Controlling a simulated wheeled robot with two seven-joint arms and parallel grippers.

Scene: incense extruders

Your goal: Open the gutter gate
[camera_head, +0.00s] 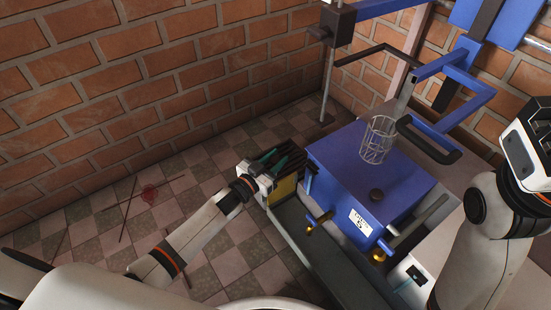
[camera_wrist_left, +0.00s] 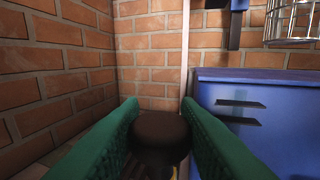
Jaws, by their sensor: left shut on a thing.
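My left gripper (camera_head: 268,160) has green fingers and is at the far end of the long grey gutter (camera_head: 318,255), left of the blue machine. In the left wrist view, the green fingers (camera_wrist_left: 160,135) are closed on a dark brown round knob (camera_wrist_left: 160,125). I take the knob for the gate's handle; the gate itself is mostly hidden below the hand. A yellow plate (camera_head: 284,188) shows just under the hand in the head view. My right arm is at the right edge; its hand (camera_head: 526,145) shows only in part, with no fingertips visible.
Brick walls (camera_head: 100,90) close off the back. The tiled floor (camera_head: 230,262) at left is mostly clear.

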